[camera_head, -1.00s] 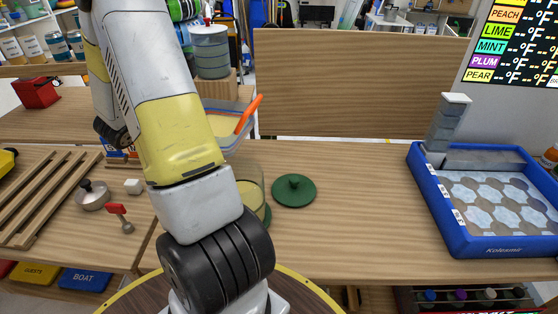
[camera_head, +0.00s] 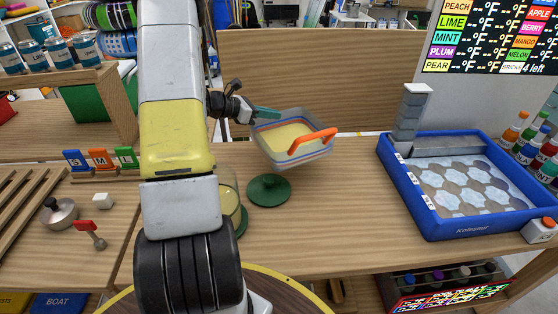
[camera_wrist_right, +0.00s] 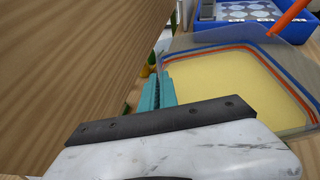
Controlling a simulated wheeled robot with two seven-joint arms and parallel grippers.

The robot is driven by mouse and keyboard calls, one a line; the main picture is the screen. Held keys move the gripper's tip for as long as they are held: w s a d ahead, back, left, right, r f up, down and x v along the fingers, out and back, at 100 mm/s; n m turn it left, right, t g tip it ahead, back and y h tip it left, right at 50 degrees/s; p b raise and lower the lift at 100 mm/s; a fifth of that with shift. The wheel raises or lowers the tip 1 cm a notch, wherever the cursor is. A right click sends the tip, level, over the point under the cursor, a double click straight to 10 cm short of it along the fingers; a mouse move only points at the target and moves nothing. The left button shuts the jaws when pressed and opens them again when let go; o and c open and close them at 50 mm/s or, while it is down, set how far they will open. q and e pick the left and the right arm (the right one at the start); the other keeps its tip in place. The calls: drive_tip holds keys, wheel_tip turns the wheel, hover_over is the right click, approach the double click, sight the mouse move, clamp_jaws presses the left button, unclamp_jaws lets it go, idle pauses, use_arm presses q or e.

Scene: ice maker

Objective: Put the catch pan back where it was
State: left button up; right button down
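The catch pan appears to be the clear, blue-edged pan (camera_head: 318,152) with an orange stripe, an orange handle and a pale yellow filling. In the head view it is tilted, beyond the green lid and in front of the wooden back panel. My right gripper (camera_head: 266,112) has its teal fingers at the pan's back left rim and looks shut on it. In the right wrist view, the fingers (camera_wrist_right: 157,92) lie close together beside the pan (camera_wrist_right: 208,50), which fills the right side. The exact grip on the rim is partly hidden. My left gripper is not in view.
A blue tray (camera_head: 398,184) with hexagonal pale shapes stands at the right. A green lid (camera_head: 268,190) lies in front of the pan, beside a clear jar (camera_head: 229,200) partly behind my arm. The wooden panel (camera_head: 330,75) stands behind. The counter between lid and tray is clear.

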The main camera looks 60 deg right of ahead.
sight(318, 120)
drive_tip(key=s+d+m+g+y, duration=0.1)
drive_tip(key=s, duration=0.3)
drive_tip(key=s+d+m+g+y, duration=0.1)
drive_tip(key=s+m, duration=0.1)
drive_tip(key=s, duration=0.3)
drive_tip(key=s+d+m+g+y, duration=0.1)
drive_tip(key=s+d, duration=0.1)
drive_tip(key=s, duration=0.3)
drive_tip(key=shift+s+f+g+y, duration=0.1)
drive_tip(key=shift+s+g+y, duration=0.15)
drive_tip(key=shift+g+y, duration=0.05)
drive_tip(key=shift+s+f, duration=0.15)
drive_tip(key=shift+f, duration=4.8)
drive_tip(key=c, duration=2.1)
unclamp_jaws()
drive_tip(key=shift+f, duration=0.2)
drive_tip(key=o, duration=0.5)
drive_tip(key=shift+c, duration=0.2)
drive_tip(key=shift+r, duration=0.1)
